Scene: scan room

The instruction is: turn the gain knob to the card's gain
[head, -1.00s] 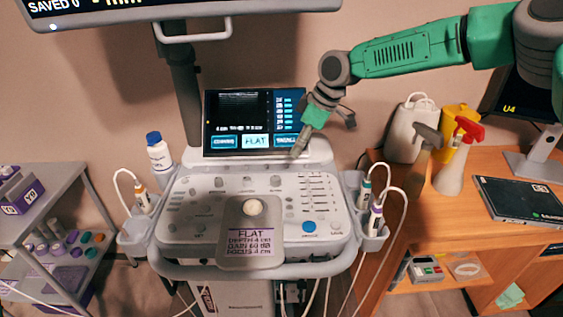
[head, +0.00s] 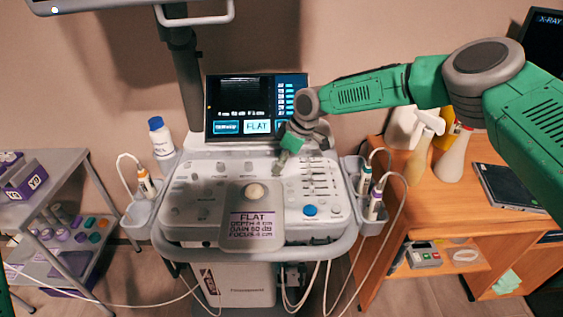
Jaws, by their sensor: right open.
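The ultrasound console's control panel (head: 235,190) has a row of small knobs along its back edge, with one knob (head: 249,167) left of my gripper. Their labels are too small to read, so I cannot tell which is gain. The card (head: 252,228) at the panel's front reads FLAT, with depth, gain and focus lines; gain looks like 60 dB, but blurred. My right gripper (head: 281,164) is open and points down at the back of the panel, by the rightmost knob, which it partly hides. I cannot tell whether it touches. My left gripper is out of view.
The console screen (head: 240,95) stands behind the panel, and my right wrist overlaps its lower right. Probes in holders (head: 375,200) with hanging cables flank the panel. A bottle (head: 161,140) is at back left. A wooden desk (head: 440,205) with spray bottles is right.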

